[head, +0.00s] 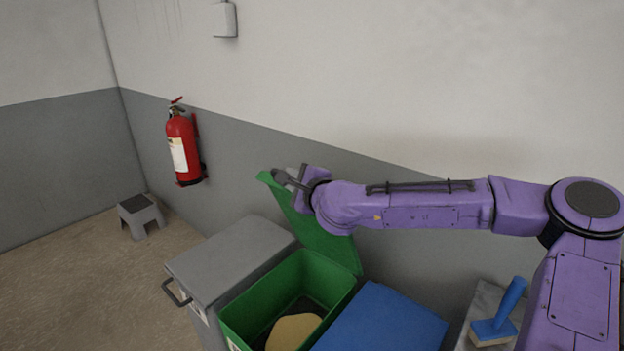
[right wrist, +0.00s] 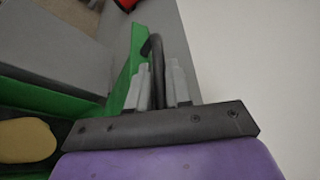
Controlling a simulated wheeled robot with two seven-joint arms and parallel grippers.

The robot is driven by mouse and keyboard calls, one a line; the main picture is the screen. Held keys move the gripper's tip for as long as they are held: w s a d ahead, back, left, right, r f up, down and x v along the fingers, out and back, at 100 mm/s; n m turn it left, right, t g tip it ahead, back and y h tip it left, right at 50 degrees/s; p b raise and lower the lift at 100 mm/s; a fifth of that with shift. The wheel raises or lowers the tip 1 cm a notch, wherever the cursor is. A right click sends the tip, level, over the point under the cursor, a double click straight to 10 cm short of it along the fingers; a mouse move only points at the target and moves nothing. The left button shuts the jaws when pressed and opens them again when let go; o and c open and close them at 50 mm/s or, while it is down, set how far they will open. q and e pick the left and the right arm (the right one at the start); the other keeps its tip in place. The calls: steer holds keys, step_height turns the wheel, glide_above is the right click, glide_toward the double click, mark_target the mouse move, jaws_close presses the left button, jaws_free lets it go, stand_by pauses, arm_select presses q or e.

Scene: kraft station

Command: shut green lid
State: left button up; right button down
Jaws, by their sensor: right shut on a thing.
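The green lid (head: 328,240) stands open and steeply raised at the back of the green bin (head: 300,273), near the wall. The bin's open top shows a tan, rounded thing (head: 294,332) inside. My right gripper (head: 286,175) is at the lid's upper edge. In the right wrist view its grey fingers (right wrist: 158,85) are shut on the lid's dark curved handle (right wrist: 156,48), with the green lid (right wrist: 127,65) just left of them. My forearm hides part of the lid in the head view. My left gripper is not in view.
A grey lidded bin (head: 232,252) stands left of the green bin, and a blue lid (head: 385,325) is to its right. A blue-handled tool (head: 500,318) lies farther right. A fire extinguisher (head: 182,150) hangs on the wall. A step stool (head: 140,213) stands on open floor.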

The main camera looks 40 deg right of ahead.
mark_target(286, 191)
arm_select(q)
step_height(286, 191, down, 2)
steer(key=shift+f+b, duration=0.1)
steer(key=shift+b, duration=0.55)
arm_select(e)
steer(key=a+f, duration=0.1)
steer(key=s+a+f, duration=0.1)
steer(key=a, duration=0.1)
steer(key=shift+r, duration=0.1)
steer(key=c, duration=1.4)
jaws_free()
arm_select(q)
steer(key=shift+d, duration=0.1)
arm_select(e)
steer(key=shift+d, duration=0.15)
